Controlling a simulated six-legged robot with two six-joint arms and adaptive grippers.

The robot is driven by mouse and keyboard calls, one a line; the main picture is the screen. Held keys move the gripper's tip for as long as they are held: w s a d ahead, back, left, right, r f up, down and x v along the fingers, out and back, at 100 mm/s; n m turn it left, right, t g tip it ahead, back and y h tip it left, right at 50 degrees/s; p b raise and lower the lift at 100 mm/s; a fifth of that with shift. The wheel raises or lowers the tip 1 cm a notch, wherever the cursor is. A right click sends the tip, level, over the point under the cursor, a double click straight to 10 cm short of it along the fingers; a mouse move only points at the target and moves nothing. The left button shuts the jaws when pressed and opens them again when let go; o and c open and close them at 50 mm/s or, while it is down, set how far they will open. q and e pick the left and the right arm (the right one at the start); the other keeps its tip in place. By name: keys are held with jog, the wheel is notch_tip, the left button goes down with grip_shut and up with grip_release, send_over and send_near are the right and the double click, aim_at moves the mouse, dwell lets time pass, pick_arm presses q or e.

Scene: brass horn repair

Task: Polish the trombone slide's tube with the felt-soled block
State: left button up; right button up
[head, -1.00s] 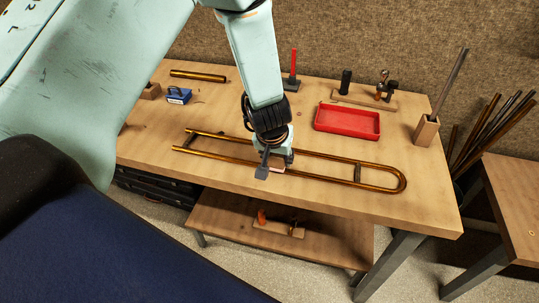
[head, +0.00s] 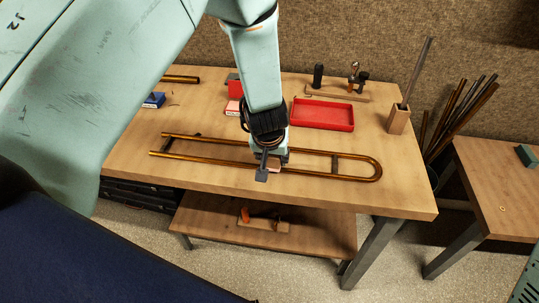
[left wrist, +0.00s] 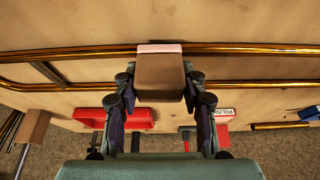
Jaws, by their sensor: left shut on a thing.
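The brass trombone slide (head: 345,177) lies flat on the workbench, its two long tubes running left to right and its bend at the right. In the left wrist view, its near tube (left wrist: 260,49) passes across the top. My left gripper (head: 266,168) points down over the middle of the slide. In the left wrist view, the gripper (left wrist: 160,80) is shut on the brown block (left wrist: 160,82), whose pale pink felt edge (left wrist: 160,48) overlaps the near tube. I cannot tell whether felt and tube touch. In the head view the gripper mostly hides the block. My right gripper is out of view.
A red tray (head: 322,115) stands behind the slide. A wooden holder with a rod (head: 398,120) is at the bench's right. A labelled white card (left wrist: 222,112) and a blue box (head: 153,100) are at the back left. The bench in front of the slide is clear.

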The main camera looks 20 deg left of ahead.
aim_at(259, 165)
pick_arm(q)
jog(key=shift+s+a, duration=0.25)
jog(key=shift+a, duration=0.65)
jog(key=shift+s+a+p, duration=0.25)
jog(key=shift+a+p, duration=0.15)
jog(key=shift+a, duration=0.45)
jog(key=shift+s+a+p, duration=0.15)
jog(key=shift+a+p, duration=0.25)
jog(key=shift+a, duration=0.3)
jog(key=shift+s+a+p, duration=0.25)
jog(key=shift+a+p, duration=0.3)
jog(key=shift+a, duration=0.55)
jog(key=shift+s+a+p, duration=0.2)
jog(key=shift+a+p, duration=0.4)
jog(key=shift+a, duration=0.1)
jog(key=shift+s+a+p, duration=0.25)
jog(key=shift+a+p, duration=0.25)
jog(key=shift+a, duration=0.5)
jog(key=shift+d, duration=0.1)
